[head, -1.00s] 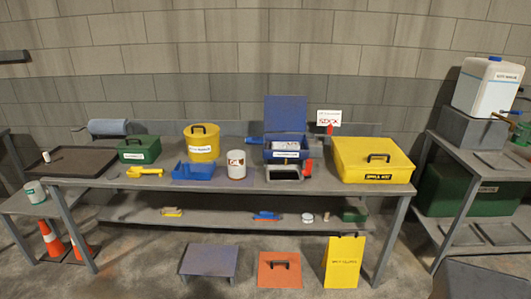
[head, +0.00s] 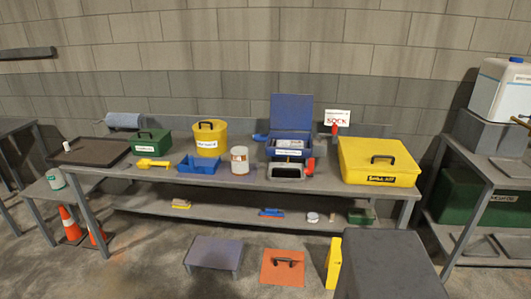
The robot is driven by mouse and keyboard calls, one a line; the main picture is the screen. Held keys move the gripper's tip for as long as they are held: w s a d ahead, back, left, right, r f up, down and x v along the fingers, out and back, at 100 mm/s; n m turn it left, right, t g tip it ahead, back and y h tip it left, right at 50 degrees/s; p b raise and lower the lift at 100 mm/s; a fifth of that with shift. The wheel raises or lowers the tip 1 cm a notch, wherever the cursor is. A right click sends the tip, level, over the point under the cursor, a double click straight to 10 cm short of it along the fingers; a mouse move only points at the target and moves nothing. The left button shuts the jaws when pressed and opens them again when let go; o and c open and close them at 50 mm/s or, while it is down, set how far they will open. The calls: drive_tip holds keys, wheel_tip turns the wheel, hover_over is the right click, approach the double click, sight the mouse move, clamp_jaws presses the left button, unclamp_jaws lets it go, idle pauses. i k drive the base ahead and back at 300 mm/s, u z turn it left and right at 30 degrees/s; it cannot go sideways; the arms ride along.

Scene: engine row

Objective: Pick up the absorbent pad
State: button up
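I cannot pick out the absorbent pad for certain. The yellow box (head: 352,165) labelled spill kit stands shut at the right end of the bench, with a black handle on its lid; its inside is hidden. An open blue case (head: 290,112) stands left of it with its lid up, and something pale (head: 290,144) shows inside, too small to name. A blue roll (head: 123,121) lies at the back left. My gripper is not in view.

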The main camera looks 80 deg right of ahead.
sight(296, 144)
drive_tip(key=u, duration=0.55)
drive_tip(key=k, duration=2.45)
drive_tip(key=z, duration=1.05)
